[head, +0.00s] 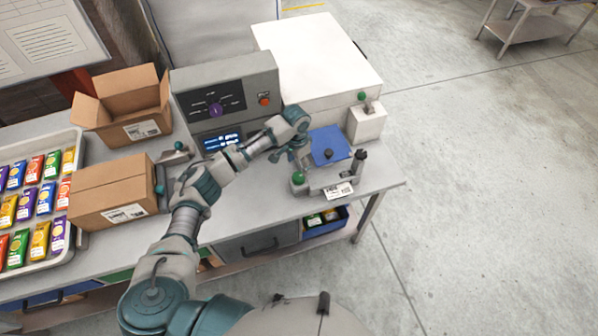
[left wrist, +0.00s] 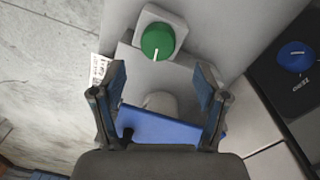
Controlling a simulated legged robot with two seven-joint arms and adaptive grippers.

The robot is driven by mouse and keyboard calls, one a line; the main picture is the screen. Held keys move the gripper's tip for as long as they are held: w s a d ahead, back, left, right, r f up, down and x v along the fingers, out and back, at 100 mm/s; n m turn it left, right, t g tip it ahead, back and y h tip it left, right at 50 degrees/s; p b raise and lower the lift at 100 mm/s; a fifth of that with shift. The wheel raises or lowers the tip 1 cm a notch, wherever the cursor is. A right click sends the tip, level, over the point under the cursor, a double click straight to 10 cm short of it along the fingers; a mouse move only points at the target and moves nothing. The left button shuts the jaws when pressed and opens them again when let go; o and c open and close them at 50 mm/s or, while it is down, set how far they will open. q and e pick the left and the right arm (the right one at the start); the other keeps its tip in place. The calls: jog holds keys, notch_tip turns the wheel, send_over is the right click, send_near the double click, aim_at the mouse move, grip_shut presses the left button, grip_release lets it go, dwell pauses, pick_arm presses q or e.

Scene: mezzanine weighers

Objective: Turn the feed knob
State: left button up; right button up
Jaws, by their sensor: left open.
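In the left wrist view a round green knob (left wrist: 157,40) with a white pointer line sits on a pale block, just beyond my fingertips. My left gripper (left wrist: 160,82) is open and empty, its fingers spread, with a gap between them and the knob. In the head view my left gripper (head: 296,150) hangs beside the blue plate (head: 327,145) of the weigher. One green knob (head: 298,177) is at the weigher's front left and another green knob (head: 362,96) is on a white box behind. No readable label says which is the feed knob. My right gripper is out of view.
A grey control panel (head: 225,88) has a purple knob (head: 215,109) and a red button (head: 264,99). A blue knob (left wrist: 296,55) is on a black surface marked ZERO. A black-topped post (head: 360,156) stands by the plate. Cartons and a packet tray occupy the bench's left.

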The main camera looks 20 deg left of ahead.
aim_at(298, 174)
pick_arm(q)
notch_tip(298, 174, up, 6)
jog(key=shift+w+a+f, duration=0.1)
jog(key=shift+w+f, duration=0.05)
jog(key=shift+f, duration=0.1)
jog(key=shift+f, duration=0.1)
